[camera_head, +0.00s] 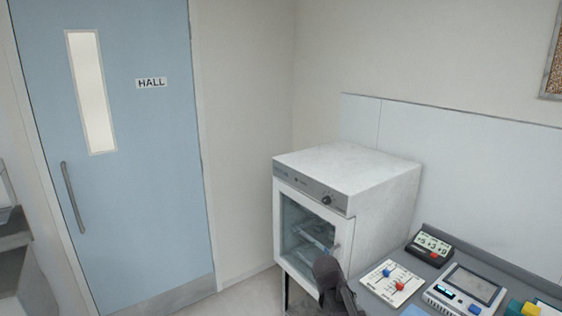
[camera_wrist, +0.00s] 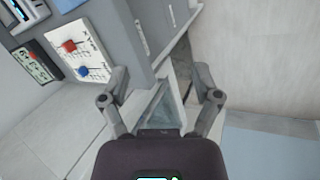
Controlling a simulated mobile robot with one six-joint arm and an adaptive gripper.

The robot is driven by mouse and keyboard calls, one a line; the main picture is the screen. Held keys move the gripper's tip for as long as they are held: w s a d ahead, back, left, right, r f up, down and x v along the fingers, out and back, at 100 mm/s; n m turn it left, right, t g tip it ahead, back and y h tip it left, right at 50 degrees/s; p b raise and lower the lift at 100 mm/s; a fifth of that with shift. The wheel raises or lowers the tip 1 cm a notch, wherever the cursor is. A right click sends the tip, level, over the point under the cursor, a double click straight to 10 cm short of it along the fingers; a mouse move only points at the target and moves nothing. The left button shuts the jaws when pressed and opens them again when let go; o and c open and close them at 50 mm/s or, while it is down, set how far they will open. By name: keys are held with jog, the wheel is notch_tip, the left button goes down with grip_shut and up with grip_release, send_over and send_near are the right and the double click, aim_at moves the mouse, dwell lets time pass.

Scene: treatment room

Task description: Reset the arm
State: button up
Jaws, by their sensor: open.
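My gripper (camera_wrist: 161,76) is open in the wrist view, its two fingers spread apart with nothing held between them. Beyond the fingers, the wrist view shows the side of the grey counter and a glass-like panel, with pale floor to the right. In the head view a dark part of my arm shows at the bottom centre, in front of the lower right of the white cabinet (camera_head: 375,185). The fingers cannot be made out there.
The cabinet's glass door (camera_head: 308,232) looks shut. A grey counter right of it bears a slider panel (camera_head: 393,283), a black counter display (camera_head: 429,248) and a screen device (camera_head: 465,290). A blue door (camera_head: 150,190) marked HALL stands at the left.

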jog(key=s+a+f+m+g+y, duration=0.1)
jog(key=s+m+y, duration=0.3)
jog(key=s, duration=0.6)
jog(key=shift+s+a+f+y, duration=0.15)
jog(key=shift+a+f+y, duration=0.25)
jog(key=shift+a, duration=0.25)
